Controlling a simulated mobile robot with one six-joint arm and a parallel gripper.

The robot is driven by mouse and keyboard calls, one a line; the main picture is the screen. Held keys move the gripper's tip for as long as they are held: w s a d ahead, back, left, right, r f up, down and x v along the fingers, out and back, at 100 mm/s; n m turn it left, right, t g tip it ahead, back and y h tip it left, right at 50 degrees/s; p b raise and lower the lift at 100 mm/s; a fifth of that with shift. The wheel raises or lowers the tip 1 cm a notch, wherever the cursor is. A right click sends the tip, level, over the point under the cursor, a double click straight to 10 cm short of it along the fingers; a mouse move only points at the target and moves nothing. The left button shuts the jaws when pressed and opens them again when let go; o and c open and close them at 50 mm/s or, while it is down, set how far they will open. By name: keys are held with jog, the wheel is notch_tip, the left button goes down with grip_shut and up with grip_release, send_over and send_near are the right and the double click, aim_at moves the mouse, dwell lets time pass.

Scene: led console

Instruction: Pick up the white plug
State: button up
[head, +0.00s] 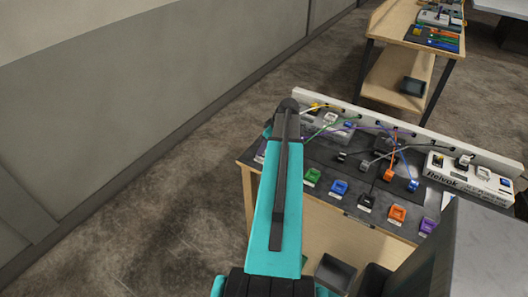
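A small white block (330,118), which looks like the white plug, sits on a grey box at the back left of the dark console top. It is small in the view, and I cannot tell whether it is seated in a socket. My teal arm rises in front of the table's left end and ends in a dark joint at its top. My gripper does not show; the arm hides part of the table's left side.
The console table (252,205) carries green (313,175), blue (339,187), orange (397,213) and purple (428,226) blocks along its front. Thin coloured cables cross its middle. A white labelled box (455,180) stands at right. Floor (150,220) at left is clear.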

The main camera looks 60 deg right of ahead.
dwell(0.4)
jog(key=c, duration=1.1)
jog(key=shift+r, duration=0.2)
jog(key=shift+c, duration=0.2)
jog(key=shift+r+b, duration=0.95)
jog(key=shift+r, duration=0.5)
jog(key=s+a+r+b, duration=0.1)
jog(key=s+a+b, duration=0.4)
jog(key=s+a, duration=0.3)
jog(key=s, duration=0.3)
jog(key=shift+b, duration=0.55)
jog(key=b, duration=0.3)
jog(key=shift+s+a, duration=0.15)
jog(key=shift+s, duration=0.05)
jog(key=b, duration=0.4)
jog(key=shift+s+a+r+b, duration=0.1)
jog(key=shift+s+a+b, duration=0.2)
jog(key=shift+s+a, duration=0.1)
